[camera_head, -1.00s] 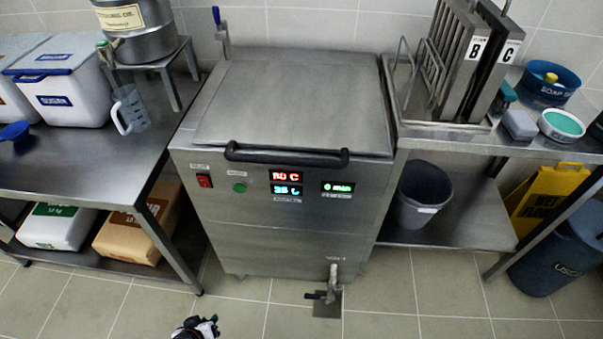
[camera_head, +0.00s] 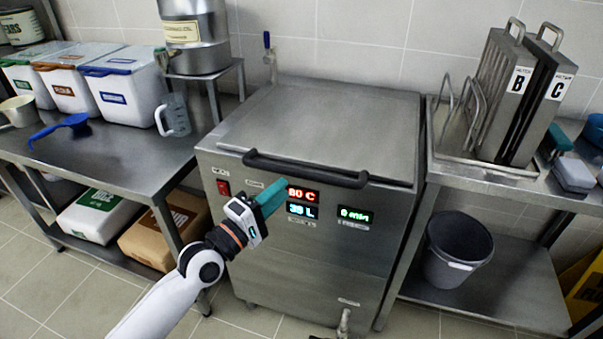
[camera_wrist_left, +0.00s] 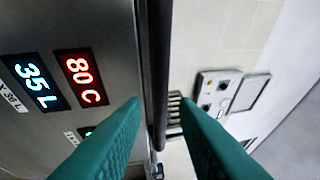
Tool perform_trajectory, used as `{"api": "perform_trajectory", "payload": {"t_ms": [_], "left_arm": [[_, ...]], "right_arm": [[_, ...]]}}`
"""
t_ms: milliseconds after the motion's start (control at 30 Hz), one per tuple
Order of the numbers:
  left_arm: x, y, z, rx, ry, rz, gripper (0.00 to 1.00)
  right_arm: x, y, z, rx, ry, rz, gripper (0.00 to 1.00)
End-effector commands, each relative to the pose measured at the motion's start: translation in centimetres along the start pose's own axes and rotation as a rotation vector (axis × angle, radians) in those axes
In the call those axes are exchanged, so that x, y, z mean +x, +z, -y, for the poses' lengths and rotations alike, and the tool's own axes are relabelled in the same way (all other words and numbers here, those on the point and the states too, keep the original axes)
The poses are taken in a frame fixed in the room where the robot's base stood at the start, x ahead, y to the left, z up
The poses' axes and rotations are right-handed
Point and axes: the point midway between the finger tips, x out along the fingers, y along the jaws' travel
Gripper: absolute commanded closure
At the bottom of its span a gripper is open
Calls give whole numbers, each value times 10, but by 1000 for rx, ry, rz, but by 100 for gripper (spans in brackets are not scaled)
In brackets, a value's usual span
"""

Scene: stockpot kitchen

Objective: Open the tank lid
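The steel tank (camera_head: 300,250) stands in the middle of the head view with its flat lid (camera_head: 325,120) down. A black bar handle (camera_head: 305,169) runs along the lid's front edge. My left gripper (camera_head: 272,198) is in front of the tank's control panel, just below the handle. In the left wrist view its two teal fingers (camera_wrist_left: 160,105) are apart. The black handle (camera_wrist_left: 159,60) shows between and beyond the fingertips there, and I see no grip on it. My right gripper is not in view.
A steel table (camera_head: 120,160) with white bins and a measuring jug (camera_head: 174,115) stands on the left. A right-hand shelf holds a rack of plates (camera_head: 515,100) above a grey bucket (camera_head: 457,250). Lit displays (camera_head: 303,195) sit behind my gripper.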

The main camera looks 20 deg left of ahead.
Motion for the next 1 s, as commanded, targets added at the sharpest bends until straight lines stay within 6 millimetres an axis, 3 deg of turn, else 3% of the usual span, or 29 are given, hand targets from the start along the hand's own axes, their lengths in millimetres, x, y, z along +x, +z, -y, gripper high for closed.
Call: {"api": "perform_trajectory", "payload": {"t_ms": [100,300,500,767,933,1000], "left_arm": [[27,0,2,0,-4,1,73],[58,0,0,1,-1,0,73],[71,0,0,2,1,-1,73],[72,0,0,2,1,-1,73],[72,0,-1,2,1,-1,98],[72,0,-1,2,1,-1,100]], "right_arm": [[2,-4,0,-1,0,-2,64],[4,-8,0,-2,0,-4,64],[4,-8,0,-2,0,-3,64],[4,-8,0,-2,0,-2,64],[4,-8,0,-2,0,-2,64],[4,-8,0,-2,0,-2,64]]}}
